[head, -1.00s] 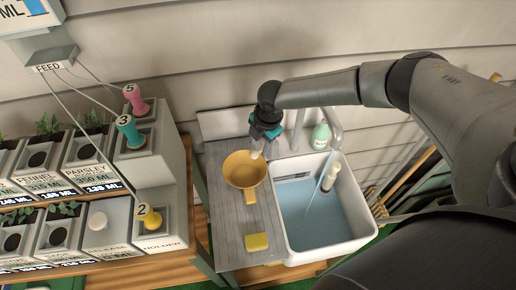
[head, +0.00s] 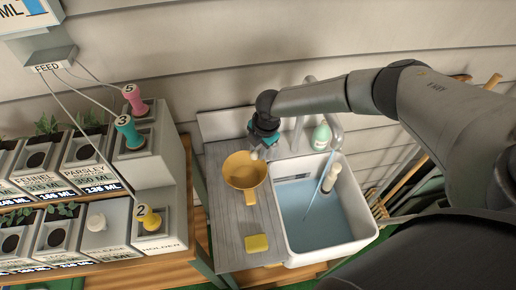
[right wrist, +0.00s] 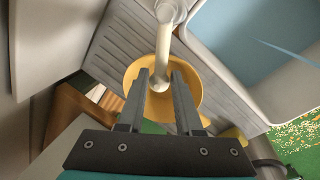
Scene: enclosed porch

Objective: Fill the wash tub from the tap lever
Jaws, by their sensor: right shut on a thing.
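The white wash tub (head: 357,215) stands right of the grey drainboard and holds blue water. The grey tap (head: 337,135) arches over its back edge, and a thin pale-blue stream (head: 319,187) runs down into the water. My right gripper (head: 259,151) is at the back of the drainboard, left of the tap. In the right wrist view my right gripper (right wrist: 162,82) is shut on the pale tap lever (right wrist: 163,45), which runs between its fingers. In the head view the wrist hides most of the lever. My left gripper is not in view.
A yellow scoop (head: 245,171) lies on the drainboard (head: 225,225) below the gripper, with a yellow sponge (head: 257,243) nearer. A green bottle (head: 321,136) stands behind the tub. A planter rack with coloured knobs (head: 165,195) is at left.

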